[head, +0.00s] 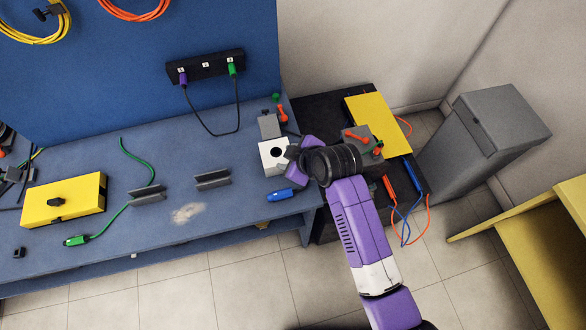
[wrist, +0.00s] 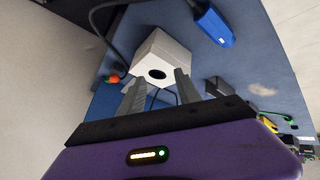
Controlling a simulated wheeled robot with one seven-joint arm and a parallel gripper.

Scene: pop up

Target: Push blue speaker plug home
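A blue plug (head: 281,195) lies on the blue workbench near its front edge. It also shows at the top of the wrist view (wrist: 215,25), with a dark cable end at its back. Beside it stands a white box (head: 275,157) with a round dark hole in one face; the wrist view shows this box (wrist: 172,50) just beyond my fingertips. My gripper (wrist: 158,84) is open, its two grey fingers apart with nothing between them. In the head view my gripper (head: 291,160) is at the right side of the white box, and the arm hides part of the surroundings.
A black side table (head: 325,108) adjoins on the right, with a yellow panel (head: 378,122) and hanging orange and blue cables. A grey bin (head: 497,130) stands further right. A green plug (head: 76,240), grey brackets and a yellow box (head: 64,200) sit left on the workbench (head: 235,205).

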